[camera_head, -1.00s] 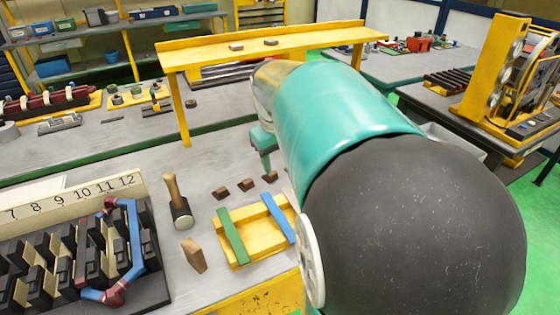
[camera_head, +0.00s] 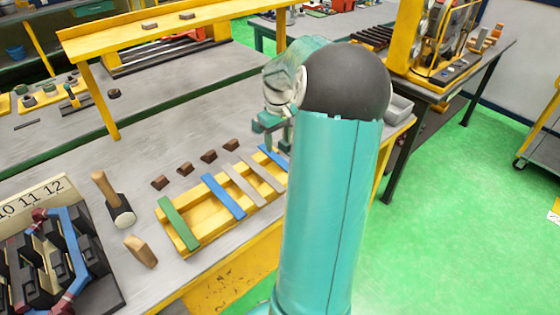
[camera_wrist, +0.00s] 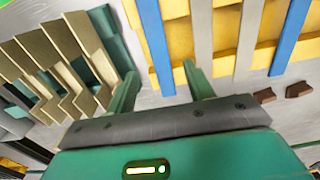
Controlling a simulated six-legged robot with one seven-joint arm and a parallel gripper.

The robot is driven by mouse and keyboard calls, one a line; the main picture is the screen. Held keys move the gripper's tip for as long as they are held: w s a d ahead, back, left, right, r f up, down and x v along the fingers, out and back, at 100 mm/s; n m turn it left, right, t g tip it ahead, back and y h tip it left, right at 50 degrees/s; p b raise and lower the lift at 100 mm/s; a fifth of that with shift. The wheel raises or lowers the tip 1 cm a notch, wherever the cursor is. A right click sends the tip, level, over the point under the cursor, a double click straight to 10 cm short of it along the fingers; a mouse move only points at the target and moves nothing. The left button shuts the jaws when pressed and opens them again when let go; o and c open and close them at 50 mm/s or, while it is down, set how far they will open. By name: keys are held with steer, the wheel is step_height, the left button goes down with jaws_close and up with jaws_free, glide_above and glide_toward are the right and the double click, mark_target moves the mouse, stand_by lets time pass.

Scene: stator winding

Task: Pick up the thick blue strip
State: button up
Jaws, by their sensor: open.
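Two blue strips lie across the yellow tray (camera_head: 190,238). One blue strip (camera_head: 222,196) is in the middle and the other (camera_head: 272,157) is at the right end, partly hidden by my arm. My gripper (camera_head: 270,131) is over the tray's right end. In the wrist view my gripper (camera_wrist: 162,84) is open and empty, its fingers on either side of the end blue strip's near end; I cannot tell the height.
Two grey strips (camera_head: 243,185) (camera_head: 262,173) and a green strip (camera_head: 179,224) share the tray. Several brown blocks (camera_head: 185,168) lie behind it. A mallet (camera_head: 122,215) stands left. Beige pieces in a green holder (camera_wrist: 60,65) are close to my left finger.

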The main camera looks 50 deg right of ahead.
mark_target(280, 160)
steer(key=f, duration=0.5)
steer(key=shift+s+a, duration=0.1)
steer(key=shift+s, duration=0.3)
steer(key=shift+f, duration=0.5)
jaws_close()
steer(key=shift+r, duration=0.15)
